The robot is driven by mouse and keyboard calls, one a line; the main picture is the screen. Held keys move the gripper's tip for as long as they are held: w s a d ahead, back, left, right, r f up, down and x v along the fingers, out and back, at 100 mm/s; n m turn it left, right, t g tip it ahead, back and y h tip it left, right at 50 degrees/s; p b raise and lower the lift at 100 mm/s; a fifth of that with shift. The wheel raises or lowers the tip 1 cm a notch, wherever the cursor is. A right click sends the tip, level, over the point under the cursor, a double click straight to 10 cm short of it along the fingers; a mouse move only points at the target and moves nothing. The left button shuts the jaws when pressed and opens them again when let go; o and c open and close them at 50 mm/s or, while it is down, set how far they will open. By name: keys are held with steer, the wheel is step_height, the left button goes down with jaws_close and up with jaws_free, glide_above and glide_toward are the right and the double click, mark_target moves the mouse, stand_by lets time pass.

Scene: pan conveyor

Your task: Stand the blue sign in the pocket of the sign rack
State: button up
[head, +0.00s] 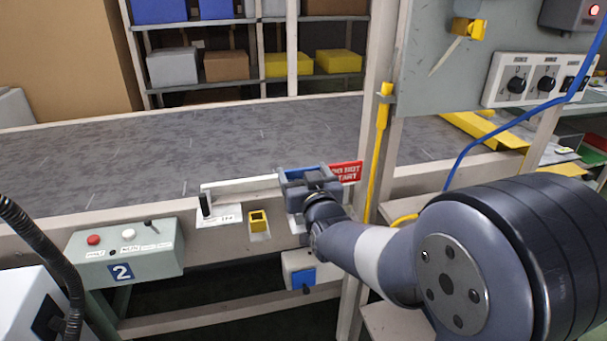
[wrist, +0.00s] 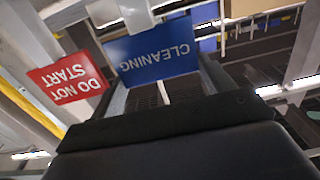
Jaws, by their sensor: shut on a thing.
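The blue sign (wrist: 155,52), lettered CLEANING, shows upside down in the wrist view, with a pale stem below it. My gripper (wrist: 163,88) is shut on the sign, its fingers on either side. In the head view my gripper (head: 305,178) is over the conveyor's near rail, and the sign's blue (head: 300,171) shows only in part behind it. A red DO NOT START sign (head: 346,172) stands just right of the gripper; it also shows in the wrist view (wrist: 67,85). A small yellow open-topped holder (head: 258,222) is on the rail left of the gripper; I cannot tell if it is the rack's pocket.
A black handle (head: 206,205) stands farther left on the rail. A control box (head: 125,252) marked 2 is at lower left. A pale post (head: 373,150) with a yellow cable rises to the right. The conveyor belt (head: 150,155) behind is clear.

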steer(key=o, duration=1.3)
step_height(320, 180, up, 5)
steer(key=p, duration=0.8)
steer(key=shift+p, duration=0.3)
